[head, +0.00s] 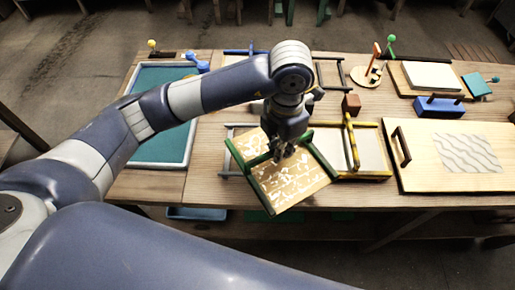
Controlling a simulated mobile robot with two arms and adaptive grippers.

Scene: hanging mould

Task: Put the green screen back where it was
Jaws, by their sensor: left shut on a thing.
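The green screen (289,184) is a tilted panel with a yellowish, white-flecked face and dark green bars along its edges. It hangs over the near edge of the table. My left gripper (284,156) is at its upper part, shut on it; the exact grip point is partly hidden by the gripper. Behind it, a grey-barred frame (228,165) lies on the table to the left. A frame with yellow-and-black and green bars (366,154) lies to the right, close to the screen. My right gripper is not in view.
A teal-lined tray (189,148) lies at left. At right are a large wooden board with a handle (438,180), a blue block holder (438,107) and a white slab (431,76). A reddish-brown block (351,104) stands behind the frames. The wooden table (215,185) shows bare strips between them.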

